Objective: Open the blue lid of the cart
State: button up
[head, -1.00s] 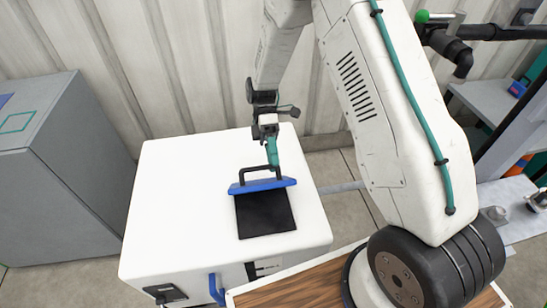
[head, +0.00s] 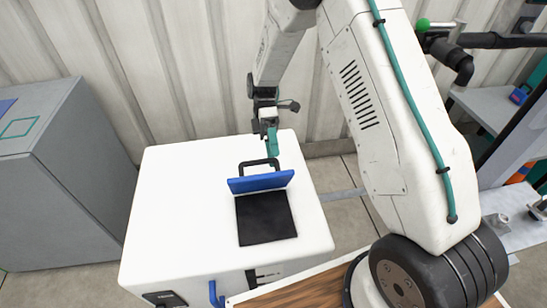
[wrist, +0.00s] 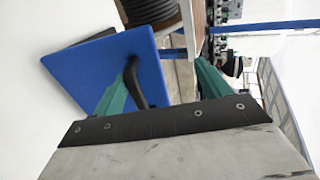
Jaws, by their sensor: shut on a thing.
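The white cart (head: 180,205) has a square dark opening (head: 266,218) in its top. The blue lid (head: 260,183) stands raised at the opening's far edge, its broad flat face towards the head camera. The lid's black handle (head: 258,163) shows behind it, and in the wrist view the handle (wrist: 135,82) rises from the blue face. My gripper (head: 272,147), with teal fingers, is at the handle, behind the raised lid. It is shut on the handle; the exact contact is partly hidden in both views.
A grey cabinet (head: 60,180) stands to the left. A corrugated wall (head: 170,60) is close behind the cart. A wooden surface (head: 295,290) lies at the front right, and a grey workbench (head: 475,105) stands at the far right. The cart top around the opening is clear.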

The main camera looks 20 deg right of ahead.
jog(key=o, duration=0.3)
jog(key=shift+r+v, duration=0.25)
jog(key=shift+v, duration=1.15)
jog(key=shift+w+r, duration=0.1)
jog(key=shift+r, duration=0.05)
jog(key=shift+c, duration=1)
jog(key=shift+w+r, duration=0.15)
jog(key=shift+w, duration=0.05)
jog(key=c, duration=0.6)
jog(key=shift+w+d+r, duration=0.15)
jog(key=shift+w+r, duration=0.1)
jog(key=shift+w, duration=0.3)
jog(key=shift+c, duration=0.2)
